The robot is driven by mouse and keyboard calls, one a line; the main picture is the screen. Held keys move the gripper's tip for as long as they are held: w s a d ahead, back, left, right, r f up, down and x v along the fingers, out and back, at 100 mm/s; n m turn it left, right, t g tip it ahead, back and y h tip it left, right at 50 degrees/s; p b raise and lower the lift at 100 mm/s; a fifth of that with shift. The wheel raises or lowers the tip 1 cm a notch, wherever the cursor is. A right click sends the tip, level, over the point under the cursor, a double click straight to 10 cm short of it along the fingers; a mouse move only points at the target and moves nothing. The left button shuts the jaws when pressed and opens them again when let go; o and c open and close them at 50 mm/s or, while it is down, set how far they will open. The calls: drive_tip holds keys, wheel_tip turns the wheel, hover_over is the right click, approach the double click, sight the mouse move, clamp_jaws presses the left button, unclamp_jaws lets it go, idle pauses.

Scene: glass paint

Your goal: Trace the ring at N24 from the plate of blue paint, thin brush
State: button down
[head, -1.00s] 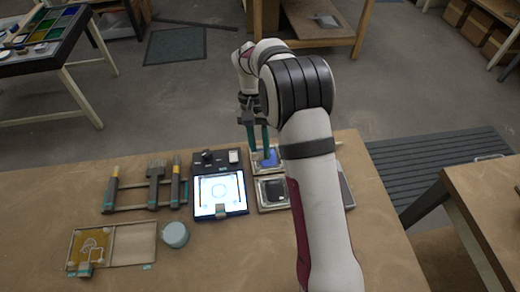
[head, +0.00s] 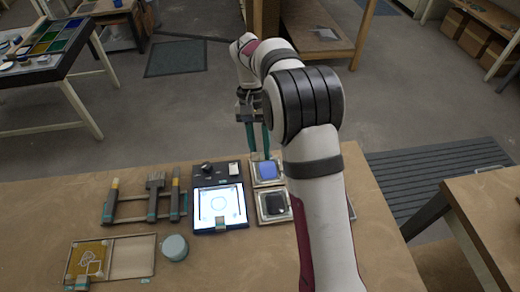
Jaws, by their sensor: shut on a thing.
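My gripper (head: 258,148) hangs just beyond and above the blue paint plate (head: 267,171), its teal fingers pointing down. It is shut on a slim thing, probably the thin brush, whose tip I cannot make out. The plate is square with a pale rim and a blue patch. The lit panel (head: 219,205) stands left of the plates and shows a thin dark ring (head: 219,203) near its middle. The marking N24 is too small to read.
A plate of black paint (head: 273,204) lies in front of the blue one. A rack (head: 133,219) with several tools stands left of the panel. A round blue-grey pot (head: 174,247) and a tray with a yellow patch (head: 131,256) lie in front. My arm covers the table's right side.

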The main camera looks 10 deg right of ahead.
drive_tip(key=s+a+r, duration=0.2)
drive_tip(key=s+a, duration=1)
drive_tip(key=a, duration=0.3)
wheel_tip(320, 180, down, 6)
drive_tip(key=shift+s+a+r, duration=0.1)
drive_tip(key=shift+r, duration=0.15)
drive_tip(key=shift+f, duration=0.25)
drive_tip(key=shift+f, duration=0.25)
idle(0.5)
